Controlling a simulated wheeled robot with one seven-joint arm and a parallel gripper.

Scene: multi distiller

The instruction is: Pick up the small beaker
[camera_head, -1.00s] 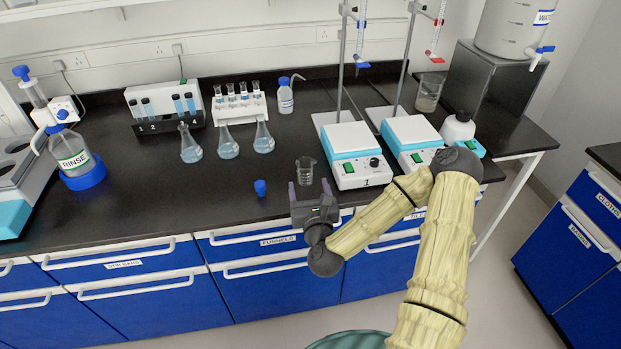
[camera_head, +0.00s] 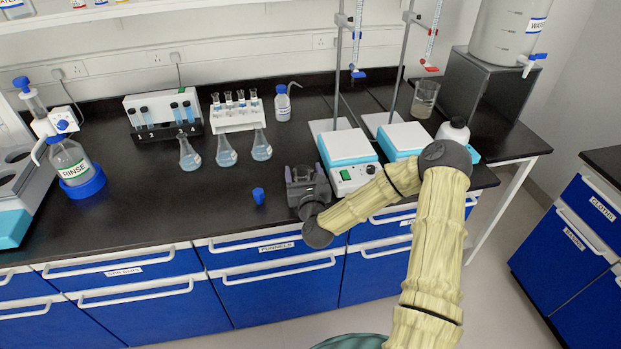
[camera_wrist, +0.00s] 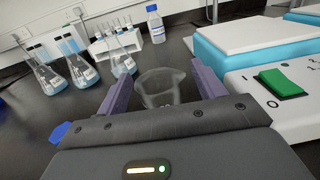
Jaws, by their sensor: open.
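The small beaker (camera_wrist: 160,87) is clear glass and stands upright on the black bench. In the wrist view it stands between the two purple fingers of my gripper (camera_wrist: 160,88), which are open with a gap on either side. In the head view my gripper (camera_head: 303,176) is at the bench's front part, left of the front stirrer. There the beaker (camera_head: 303,172) is mostly hidden by the gripper, with only a little of its glass showing.
A hotplate stirrer (camera_head: 347,150) stands close on the right of the gripper. A small blue cap (camera_head: 258,195) lies to the left. Several conical flasks (camera_head: 226,152) stand behind, before a test tube rack (camera_head: 238,115).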

